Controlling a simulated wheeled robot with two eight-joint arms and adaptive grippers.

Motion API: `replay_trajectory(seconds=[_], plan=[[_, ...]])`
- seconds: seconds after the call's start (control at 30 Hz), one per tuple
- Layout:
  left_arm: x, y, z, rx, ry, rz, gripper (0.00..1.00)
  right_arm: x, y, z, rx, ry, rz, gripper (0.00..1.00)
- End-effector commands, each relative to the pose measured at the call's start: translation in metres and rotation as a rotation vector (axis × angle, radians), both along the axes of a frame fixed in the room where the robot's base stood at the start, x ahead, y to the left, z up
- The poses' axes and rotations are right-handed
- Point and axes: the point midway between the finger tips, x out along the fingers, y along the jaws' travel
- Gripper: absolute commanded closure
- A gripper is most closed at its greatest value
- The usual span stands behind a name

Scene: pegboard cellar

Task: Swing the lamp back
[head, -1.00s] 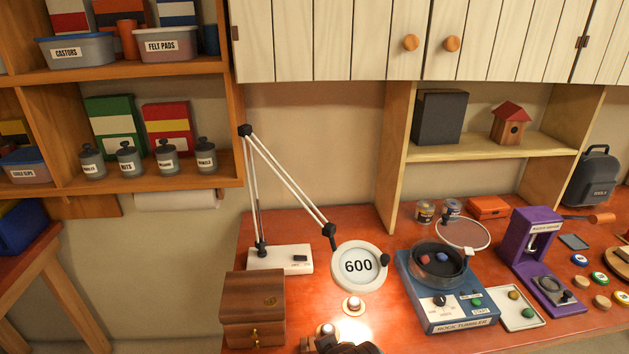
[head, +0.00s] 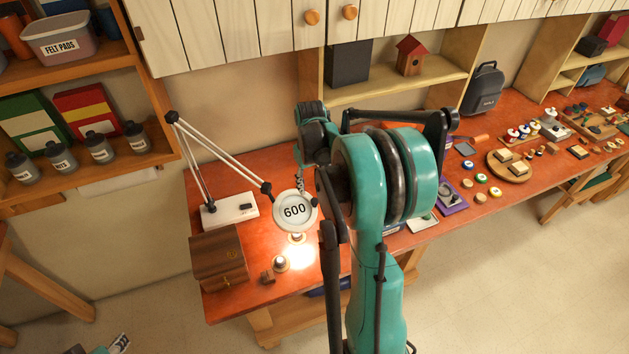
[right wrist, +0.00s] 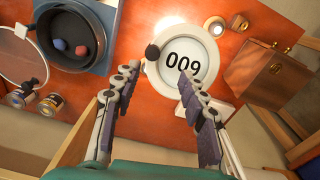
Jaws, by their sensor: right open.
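My right gripper (head: 299,158) is just behind the lamp head in the head view, partly hidden by my own teal arm. In the right wrist view its fingers (right wrist: 158,74) are spread and empty, and the lamp head (right wrist: 182,60) shows beyond the fingertips, partly behind the right finger. I cannot tell whether they touch. Part of my left gripper (head: 119,343) shows at the bottom left edge.
A wooden box (head: 218,258) stands left of the lamp head, with small round pieces (head: 280,263) in the light. A wall shelf (head: 400,85) hangs above the bench.

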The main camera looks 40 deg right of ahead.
Motion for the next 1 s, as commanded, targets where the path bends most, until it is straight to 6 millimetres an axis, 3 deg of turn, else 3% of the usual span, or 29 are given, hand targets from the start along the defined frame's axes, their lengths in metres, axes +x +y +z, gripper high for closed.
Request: replay_trajectory(seconds=[0.03, 0.17, 0.63, 1.0], plan=[[0.000, 0.000, 0.010, 0.000, 0.000, 0.000, 0.60, 0.001, -0.008, 0.004, 0.007, 0.013, -0.007, 0.58], [0.000, 0.000, 0.012, 0.000, 0.000, 0.000, 0.60, 0.001, -0.016, -0.004, 0.015, 0.028, -0.010, 0.58], [0.000, 0.000, 0.012, 0.000, 0.000, 0.000, 0.60, 0.001, -0.016, -0.071, 0.015, 0.028, -0.010, 0.58], [0.000, 0.000, 0.012, 0.000, 0.000, 0.000, 0.60, 0.001, -0.015, -0.080, 0.015, 0.028, -0.010, 0.58]])
